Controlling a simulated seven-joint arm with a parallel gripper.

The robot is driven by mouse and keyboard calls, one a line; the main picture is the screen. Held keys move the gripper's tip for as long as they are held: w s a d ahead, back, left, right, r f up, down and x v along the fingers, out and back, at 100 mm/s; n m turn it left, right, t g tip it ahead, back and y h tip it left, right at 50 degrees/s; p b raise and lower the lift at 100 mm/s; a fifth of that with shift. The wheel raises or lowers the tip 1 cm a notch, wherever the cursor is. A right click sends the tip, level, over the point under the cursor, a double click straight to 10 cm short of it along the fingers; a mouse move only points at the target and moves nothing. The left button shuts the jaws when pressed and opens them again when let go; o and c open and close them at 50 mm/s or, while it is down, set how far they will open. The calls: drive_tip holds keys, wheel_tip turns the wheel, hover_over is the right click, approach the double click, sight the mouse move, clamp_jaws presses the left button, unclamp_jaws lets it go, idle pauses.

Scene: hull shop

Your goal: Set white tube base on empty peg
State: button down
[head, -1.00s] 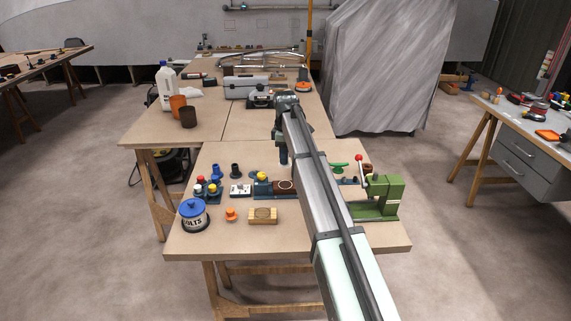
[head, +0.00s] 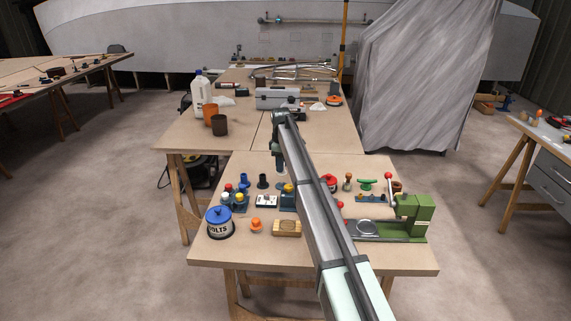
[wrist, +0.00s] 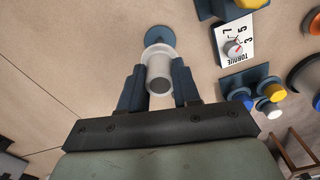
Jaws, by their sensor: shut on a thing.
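My gripper (wrist: 158,85) is shut on a white tube base (wrist: 159,74) in the wrist view. The tube base has a wide pale flange and a narrower grey-white tube, which sits between the two blue fingers. A round blue disc (wrist: 160,35) shows just beyond the flange, partly covered by it. I cannot tell whether it carries a peg or whether the tube base touches it. In the head view my gripper (head: 278,163) hangs over the back part of the near bench. The tube base cannot be made out clearly there.
The torque box (head: 266,201), a dark cylinder (head: 263,181) and a rack of coloured caps (head: 235,199) stand left of my gripper. The bolts tin (head: 220,224), orange knob (head: 256,225) and wooden block (head: 287,228) are along the front. A green press (head: 412,218) stands right.

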drive_tip(key=shift+f, duration=2.75)
drive_tip(key=shift+f, duration=0.6)
drive_tip(key=c, duration=1.1)
unclamp_jaws()
drive_tip(key=shift+r, duration=0.1)
wheel_tip(320, 180, up, 11)
